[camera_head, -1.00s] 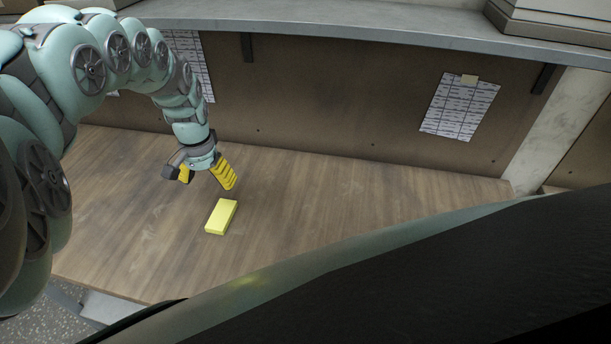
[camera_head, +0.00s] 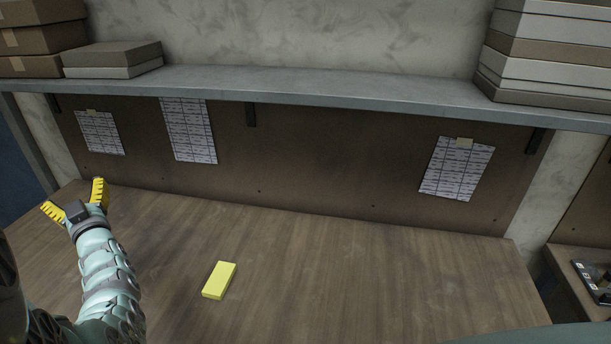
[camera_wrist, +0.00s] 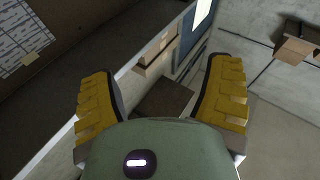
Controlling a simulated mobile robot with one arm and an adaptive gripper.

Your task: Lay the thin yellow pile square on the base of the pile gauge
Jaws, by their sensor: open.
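A yellow block (camera_head: 219,280), flat and rectangular, lies on the wooden bench top toward the front. It is the only yellow piece I see apart from my finger pads. My gripper (camera_head: 76,198) is at the left end of the bench, up and away from the block, with its yellow ridged fingers spread wide. In the wrist view my gripper (camera_wrist: 163,100) has nothing between its fingers, and the block is not in that view. I see no pile gauge that I can make out in these frames.
The bench top (camera_head: 380,270) is clear around the block. A back board with paper sheets (camera_head: 457,168) stands behind it, under a grey shelf (camera_head: 330,92). Boxes (camera_head: 112,58) sit on the shelf. At the right, a lower surface holds a dark object (camera_head: 592,275), partly cut off.

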